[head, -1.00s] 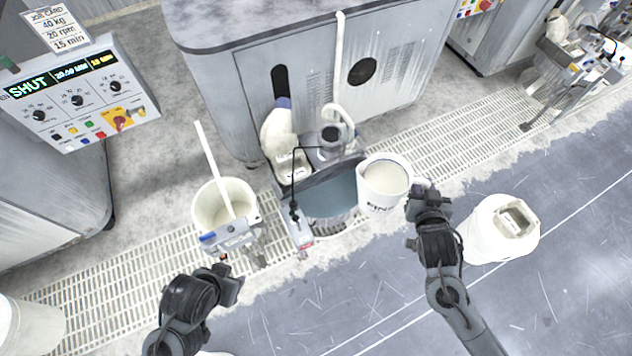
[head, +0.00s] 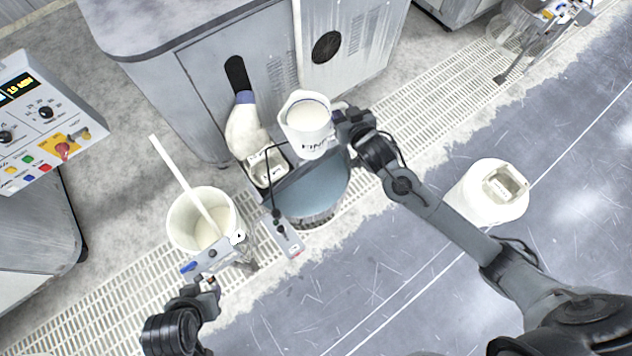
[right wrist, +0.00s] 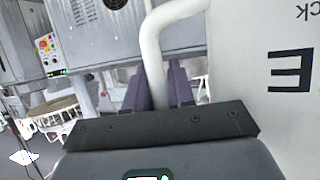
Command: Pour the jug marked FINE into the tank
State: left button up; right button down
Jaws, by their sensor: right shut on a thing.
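The white jug (head: 309,143), with dark lettering that reads as FINE and pale liquid inside, is held above the back of the tank. It looks about upright, with no stream visible. My right gripper (head: 346,130) is shut on its handle; in the right wrist view the purple fingers (right wrist: 163,88) flank the white handle (right wrist: 152,45), beside the jug's wall (right wrist: 265,110) with a large dark E. The tank (head: 318,213) is round, with a blue-grey top, below the jug. My left gripper (head: 208,285) is just below a white bucket; its fingers are too small to read.
The white bucket (head: 180,232) with a pale stick stands left of the tank. A white bottle (head: 247,130) and a small control box (head: 288,240) are beside the tank. A white canister (head: 470,200) stands on the floor at right. A machine cabinet (head: 200,90) stands behind.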

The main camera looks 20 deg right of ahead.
jog(key=w+d+f+b, duration=0.2)
jog(key=d+f+b, duration=0.4)
jog(key=f, duration=0.5)
jog(key=w+d+f+b, duration=0.2)
jog(key=d+f+b, duration=0.5)
jog(key=f, duration=0.3)
jog(key=w+d+f+b, duration=0.2)
jog(key=d+f+b, duration=0.4)
jog(key=f, duration=0.5)
jog(key=s+d+f+b, duration=0.2)
jog(key=f+b, duration=0.5)
jog(key=f, duration=0.6)
jog(key=shift+s+f, duration=0.15)
jog(key=shift+s, duration=0.5)
jog(key=shift+r, duration=0.2)
